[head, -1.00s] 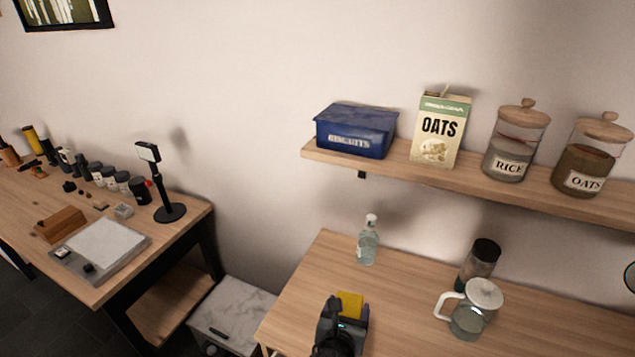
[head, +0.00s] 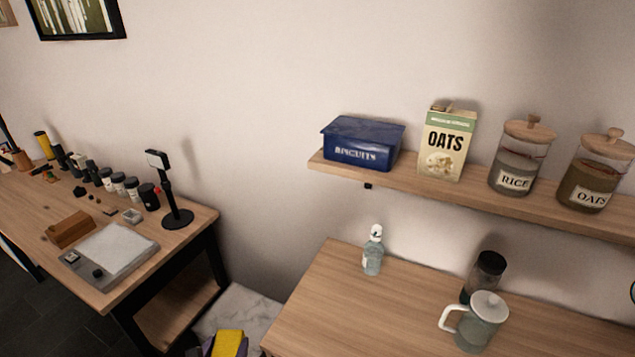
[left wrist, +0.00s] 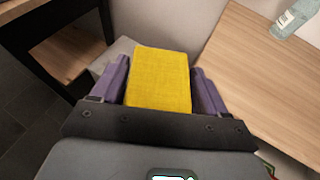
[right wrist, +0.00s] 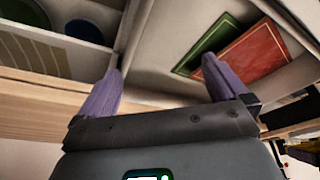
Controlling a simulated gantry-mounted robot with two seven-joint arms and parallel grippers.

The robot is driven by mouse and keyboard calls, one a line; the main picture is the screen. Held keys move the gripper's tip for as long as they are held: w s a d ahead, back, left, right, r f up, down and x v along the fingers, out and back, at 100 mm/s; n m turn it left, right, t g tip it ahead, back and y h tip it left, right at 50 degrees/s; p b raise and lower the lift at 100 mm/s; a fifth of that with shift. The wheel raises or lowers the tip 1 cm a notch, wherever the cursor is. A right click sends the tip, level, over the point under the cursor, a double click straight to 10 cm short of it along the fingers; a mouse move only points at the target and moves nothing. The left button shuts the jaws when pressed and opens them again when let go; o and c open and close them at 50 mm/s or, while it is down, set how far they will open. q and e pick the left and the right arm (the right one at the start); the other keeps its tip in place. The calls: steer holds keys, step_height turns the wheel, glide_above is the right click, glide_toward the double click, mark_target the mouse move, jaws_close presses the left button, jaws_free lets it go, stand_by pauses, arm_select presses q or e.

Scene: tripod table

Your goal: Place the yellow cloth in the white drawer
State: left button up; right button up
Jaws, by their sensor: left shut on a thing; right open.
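The yellow cloth (head: 230,342) is a folded block at the bottom edge of the head view. My left gripper (left wrist: 160,78) is shut on the cloth (left wrist: 160,82), with one purple finger on each side of it in the left wrist view. In the head view the cloth appears in front of a white marbled cabinet top (head: 240,308) between the two tables. I cannot see whether a drawer there is open. My right gripper (right wrist: 162,66) is open and empty. It faces a pale open compartment (right wrist: 165,50) holding a green and a red flat item; I cannot tell whether this is the white drawer.
The right wooden table (head: 350,310) carries a clear bottle (head: 373,252), a glass pitcher (head: 480,322) and a dark-topped jar (head: 485,275). A shelf (head: 400,178) hangs above it. The cluttered left table (head: 110,285) has a black stand (head: 170,190).

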step_height(320, 180, up, 34)
steer(key=p, duration=3.2)
steer(key=shift+p, duration=0.3)
steer(key=shift+w+d+f, duration=0.1)
steer(key=shift+d, duration=0.05)
